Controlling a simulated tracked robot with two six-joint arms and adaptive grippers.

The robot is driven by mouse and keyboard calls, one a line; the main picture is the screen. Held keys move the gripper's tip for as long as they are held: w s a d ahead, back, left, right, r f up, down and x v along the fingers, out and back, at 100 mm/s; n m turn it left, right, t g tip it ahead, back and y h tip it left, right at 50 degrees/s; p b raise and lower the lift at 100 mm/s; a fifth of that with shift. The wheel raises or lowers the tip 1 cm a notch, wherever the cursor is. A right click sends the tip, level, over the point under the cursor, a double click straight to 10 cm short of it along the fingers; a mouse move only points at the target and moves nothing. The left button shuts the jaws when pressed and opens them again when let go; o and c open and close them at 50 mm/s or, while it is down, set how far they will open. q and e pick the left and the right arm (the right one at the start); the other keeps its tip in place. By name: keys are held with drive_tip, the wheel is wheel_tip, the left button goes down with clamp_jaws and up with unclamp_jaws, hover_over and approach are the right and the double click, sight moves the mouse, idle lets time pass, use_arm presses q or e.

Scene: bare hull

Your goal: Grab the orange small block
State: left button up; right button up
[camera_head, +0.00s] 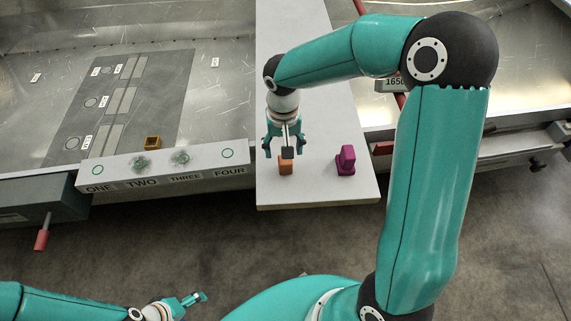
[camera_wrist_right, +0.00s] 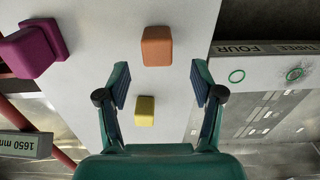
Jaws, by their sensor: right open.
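The orange small block (camera_head: 286,167) stands on the white table, near its front edge. In the right wrist view the orange block (camera_wrist_right: 157,46) lies ahead of the fingertips. My right gripper (camera_head: 285,150) points down over the table, and in the head view it partly covers the block. In the wrist view my right gripper (camera_wrist_right: 159,80) is open, its fingers apart and nothing held. A yellow block (camera_wrist_right: 144,111) shows between the fingers, apart from them; the gripper hides it in the head view. My left gripper (camera_head: 188,301) is low at the bottom left, far from the table.
A magenta stepped block (camera_head: 345,160) stands right of the orange block; it also shows in the wrist view (camera_wrist_right: 36,48). The white table (camera_head: 310,194) is bare between them. A numbered panel (camera_head: 165,167) adjoins the table's left side, with a small yellow-brown box (camera_head: 152,142) behind it.

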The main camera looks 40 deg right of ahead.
sight(285, 162)
drive_tip(key=shift+s+f, duration=0.15)
drive_tip(key=shift+f, duration=1.25)
drive_tip(key=shift+s+f, duration=0.15)
drive_tip(key=shift+f, duration=1.2)
drive_tip(key=c, duration=1.2)
drive_tip(key=shift+r, duration=0.1)
drive_tip(key=shift+c, duration=0.2)
